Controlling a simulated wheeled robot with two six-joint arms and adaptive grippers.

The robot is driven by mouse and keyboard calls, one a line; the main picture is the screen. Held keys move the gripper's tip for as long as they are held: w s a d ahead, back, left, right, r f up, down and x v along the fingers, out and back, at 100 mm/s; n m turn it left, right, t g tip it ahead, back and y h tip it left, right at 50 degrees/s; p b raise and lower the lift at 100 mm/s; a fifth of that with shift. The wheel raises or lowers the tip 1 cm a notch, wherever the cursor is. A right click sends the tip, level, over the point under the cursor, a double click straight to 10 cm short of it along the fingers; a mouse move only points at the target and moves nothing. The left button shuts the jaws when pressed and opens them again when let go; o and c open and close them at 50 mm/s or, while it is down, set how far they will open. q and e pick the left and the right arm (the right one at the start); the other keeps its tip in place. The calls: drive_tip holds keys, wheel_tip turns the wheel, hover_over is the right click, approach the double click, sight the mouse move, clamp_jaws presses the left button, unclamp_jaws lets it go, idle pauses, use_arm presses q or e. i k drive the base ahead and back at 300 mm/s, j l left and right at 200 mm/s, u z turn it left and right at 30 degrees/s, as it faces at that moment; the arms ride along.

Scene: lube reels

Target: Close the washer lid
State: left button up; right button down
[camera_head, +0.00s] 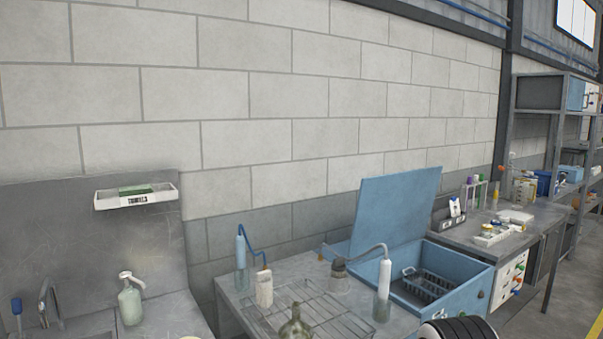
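The washer (465,294) is a blue box at the right of the middle, on or beside the metal bench. Its blue lid (394,212) stands raised and open at the back, leaning toward the wall. A dark rack or basket (428,284) shows inside the open washer. Neither of my grippers can be made out in this view. A black ribbed round part with white beside it shows at the bottom edge in front of the washer; I cannot tell what it is.
A wire rack (318,318), a greenish flask (295,329) and bottles with blue tubes (241,262) stand left of the washer. A clear bottle with a hose (383,289) stands close at its left. A cluttered bench (468,236) lies to the right.

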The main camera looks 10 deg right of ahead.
sight(393, 210)
drive_tip(key=i+l+u, duration=0.15)
drive_tip(key=l+u, duration=0.2)
drive_tip(key=l, duration=0.2)
drive_tip(key=i+l+u, duration=0.1)
drive_tip(key=l+u, duration=0.25)
drive_tip(key=l, duration=0.25)
drive_tip(key=l+u, duration=0.35)
drive_tip(key=l, duration=0.2)
